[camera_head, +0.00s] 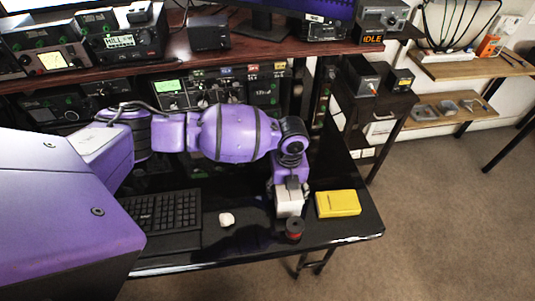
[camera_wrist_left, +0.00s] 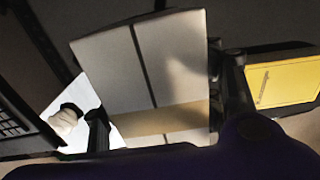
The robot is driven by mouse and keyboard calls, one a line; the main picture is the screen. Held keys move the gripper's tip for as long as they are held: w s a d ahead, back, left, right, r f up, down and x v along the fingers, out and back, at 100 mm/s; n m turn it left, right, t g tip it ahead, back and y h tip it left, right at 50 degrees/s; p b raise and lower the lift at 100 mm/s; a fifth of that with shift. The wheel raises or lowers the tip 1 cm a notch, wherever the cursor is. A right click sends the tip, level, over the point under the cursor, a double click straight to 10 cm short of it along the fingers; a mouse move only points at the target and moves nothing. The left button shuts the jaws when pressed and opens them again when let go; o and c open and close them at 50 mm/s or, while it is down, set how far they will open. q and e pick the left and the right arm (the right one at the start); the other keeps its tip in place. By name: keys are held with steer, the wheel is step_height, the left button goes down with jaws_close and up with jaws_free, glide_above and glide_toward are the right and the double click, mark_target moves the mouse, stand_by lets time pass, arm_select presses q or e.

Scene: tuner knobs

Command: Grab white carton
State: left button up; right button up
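The white carton (camera_head: 288,203) is on the right part of the black desk, directly below my left gripper (camera_head: 291,186). In the left wrist view the carton (camera_wrist_left: 150,70) fills the middle, pale with a dark seam and a tan band. The left gripper's fingers (camera_wrist_left: 166,105) stand on both sides of it, close to its sides. I cannot tell whether they press on it, nor whether its underside rests on the desk. My right gripper is not in view.
A yellow case (camera_head: 338,203) lies just right of the carton, and a red and black spool (camera_head: 293,229) stands in front. A shelf with radios (camera_head: 225,88) spans behind.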

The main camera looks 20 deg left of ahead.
arm_select(q)
steer(key=shift+w+r, duration=0.1)
steer(key=c, duration=0.7)
steer(key=shift+o, duration=0.2)
steer(key=shift+r, duration=0.15)
